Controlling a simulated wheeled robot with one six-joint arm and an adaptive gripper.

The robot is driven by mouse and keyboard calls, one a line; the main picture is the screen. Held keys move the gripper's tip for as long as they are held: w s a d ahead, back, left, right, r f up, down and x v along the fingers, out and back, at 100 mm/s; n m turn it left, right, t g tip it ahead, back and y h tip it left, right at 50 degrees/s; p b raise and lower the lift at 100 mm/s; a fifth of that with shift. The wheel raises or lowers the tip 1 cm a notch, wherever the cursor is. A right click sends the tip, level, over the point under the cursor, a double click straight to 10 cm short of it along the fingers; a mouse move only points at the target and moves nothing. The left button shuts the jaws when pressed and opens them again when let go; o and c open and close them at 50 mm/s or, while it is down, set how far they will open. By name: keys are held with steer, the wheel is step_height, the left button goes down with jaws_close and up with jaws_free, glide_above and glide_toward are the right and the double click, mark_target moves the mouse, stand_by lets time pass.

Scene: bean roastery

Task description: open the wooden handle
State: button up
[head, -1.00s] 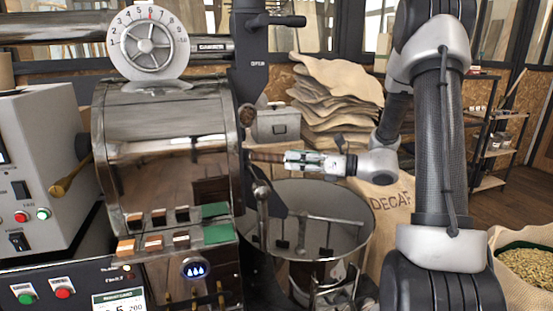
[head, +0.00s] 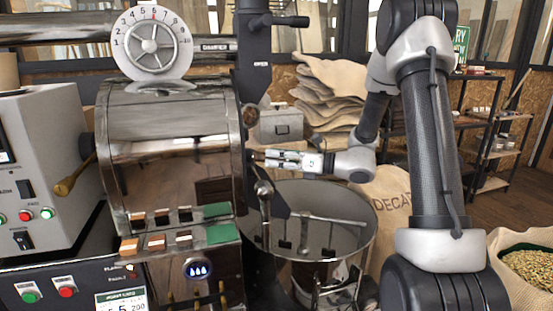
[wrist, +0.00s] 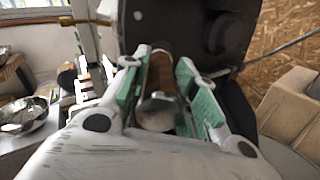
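The wooden handle (wrist: 161,78) is a brown cylinder with a rounded metal end. In the wrist view it lies lengthwise between the two green-padded fingers of my gripper (wrist: 164,92), with both pads close against its sides. In the head view my gripper (head: 272,158) reaches in from the right at the front of the roaster drum (head: 170,135). Its fingers cover most of the handle there, so only a little brown shows beyond the tips. My gripper looks shut on the handle.
The round cooling bin (head: 365,235) with its stirring arms is below my gripper. A lever with a ball knob (head: 264,187) stands just under the fingers. Stacked sacks (head: 325,95) are behind, and a sack of green beans (head: 530,265) is at lower right.

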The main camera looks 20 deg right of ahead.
jaws_close()
steer(key=shift+s+d, duration=0.15)
steer(key=shift+d, duration=0.2)
steer(key=v, duration=0.9)
steer(key=shift+s+d, duration=0.2)
steer(key=shift+d, duration=0.1)
steer(key=o, duration=1)
jaws_free()
steer(key=shift+o, duration=0.2)
steer(key=v, duration=1.2)
